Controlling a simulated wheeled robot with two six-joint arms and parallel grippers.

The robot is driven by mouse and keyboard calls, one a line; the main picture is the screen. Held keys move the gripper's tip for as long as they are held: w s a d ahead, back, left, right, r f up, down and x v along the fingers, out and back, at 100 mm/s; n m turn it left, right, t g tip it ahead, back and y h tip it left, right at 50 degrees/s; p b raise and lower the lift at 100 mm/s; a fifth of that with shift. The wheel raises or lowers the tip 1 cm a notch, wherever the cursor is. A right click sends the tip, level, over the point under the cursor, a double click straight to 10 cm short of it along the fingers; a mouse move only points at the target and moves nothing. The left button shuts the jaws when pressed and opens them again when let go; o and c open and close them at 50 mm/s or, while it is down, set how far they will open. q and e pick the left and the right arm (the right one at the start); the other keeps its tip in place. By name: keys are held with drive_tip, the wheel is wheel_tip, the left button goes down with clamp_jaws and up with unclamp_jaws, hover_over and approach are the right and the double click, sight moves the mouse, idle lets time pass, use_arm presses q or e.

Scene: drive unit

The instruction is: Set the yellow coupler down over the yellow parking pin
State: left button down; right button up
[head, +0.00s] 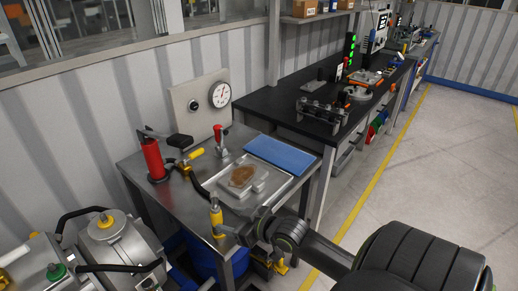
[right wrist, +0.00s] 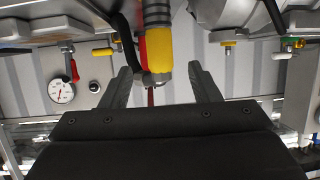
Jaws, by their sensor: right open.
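The yellow coupler (head: 216,216) stands upright at the front edge of the steel table, with a grey top and a black hose running back from it. In the right wrist view, the yellow coupler (right wrist: 158,48) lies between the two open fingers, with clear gaps on both sides. My right gripper (head: 230,232) comes in from the right at the coupler's lower part; in its wrist view (right wrist: 161,80) it is open. I cannot make out the yellow parking pin; whether it is under the coupler is hidden. My left gripper is not in view.
A drive unit (head: 115,245) stands at lower left. A gauge panel (head: 202,100) is behind. Floor at right is clear.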

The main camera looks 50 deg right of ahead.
drive_tip(key=p+v, duration=0.1)
drive_tip(key=v, duration=0.9)
drive_tip(key=shift+s, duration=0.2)
drive_tip(key=shift+r, duration=0.1)
drive_tip(key=d+f+m+g+h, duration=0.1)
drive_tip(key=d+f, duration=0.2)
drive_tip(key=f, duration=0.3)
drive_tip(key=s+d+f+g+h+b, duration=0.1)
drive_tip(key=d+f+h, duration=0.15)
drive_tip(key=f, duration=0.35)
drive_tip(key=d+f+m+g, duration=0.1)
drive_tip(key=d+f, duration=0.2)
drive_tip(key=f, duration=0.3)
drive_tip(key=s+d+f+m+g+h+b, duration=0.15)
drive_tip(key=s+f, duration=0.45)
drive_tip(key=f, duration=0.8)
drive_tip(key=s+a+f+g+y, duration=0.1)
drive_tip(key=s+a+f+g, duration=0.3)
drive_tip(key=s+a+f, duration=0.3)
drive_tip(key=s+a+f+n+g+b, duration=0.1)
drive_tip(key=s+a+f+g, duration=0.2)
drive_tip(key=s+a+f, duration=0.5)
drive_tip(key=s+f, duration=0.6)
drive_tip(key=s, duration=0.1)
drive_tip(key=shift+f+g+y, duration=0.35)
drive_tip(key=shift+f+y, duration=0.05)
